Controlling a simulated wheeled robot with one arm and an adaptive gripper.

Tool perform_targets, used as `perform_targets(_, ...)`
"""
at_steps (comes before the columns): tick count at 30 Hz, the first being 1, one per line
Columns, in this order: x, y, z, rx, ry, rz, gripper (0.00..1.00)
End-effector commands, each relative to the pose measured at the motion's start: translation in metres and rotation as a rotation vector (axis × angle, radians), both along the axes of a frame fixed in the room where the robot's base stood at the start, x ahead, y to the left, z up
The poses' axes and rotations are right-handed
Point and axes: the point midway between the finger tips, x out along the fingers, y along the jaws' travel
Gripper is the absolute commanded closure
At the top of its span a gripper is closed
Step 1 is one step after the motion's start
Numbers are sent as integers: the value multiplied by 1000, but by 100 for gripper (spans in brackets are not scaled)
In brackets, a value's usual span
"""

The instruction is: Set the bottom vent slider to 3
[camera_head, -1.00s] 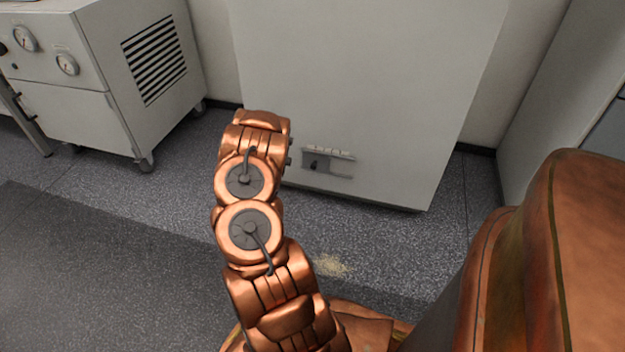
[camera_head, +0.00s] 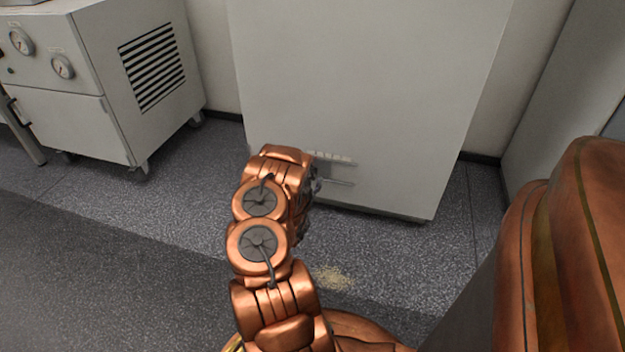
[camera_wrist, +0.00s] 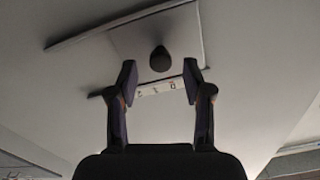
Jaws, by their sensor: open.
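The vent slider's dark knob (camera_wrist: 160,58) shows in the wrist view on a light plate (camera_wrist: 185,35) on the cabinet. A white scale strip (camera_wrist: 160,89) with small marks lies below the knob in that view; its digits are too small to read surely. My gripper (camera_wrist: 160,80) is open, with a finger on each side of the scale strip in the picture and the knob just beyond the fingertips, between their lines. I cannot tell whether the fingers touch anything. In the head view my arm hides the knob; the scale strip (camera_head: 330,157) shows beside my wrist.
The large pale cabinet (camera_head: 365,90) stands in front of my arm. A grey unit with gauges and a louvred side (camera_head: 60,110) stands at the left. A sandy patch (camera_head: 332,277) lies on the floor. The speckled floor around it is clear.

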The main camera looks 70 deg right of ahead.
Motion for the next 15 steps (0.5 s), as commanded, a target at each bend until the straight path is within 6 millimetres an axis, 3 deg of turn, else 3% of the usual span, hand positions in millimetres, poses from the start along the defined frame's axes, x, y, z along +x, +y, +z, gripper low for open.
perform_targets(6, 3, -21, -1, -2, -1, 0, 50)
perform_targets(15, 3, -23, 0, 1, 0, 0, 53)
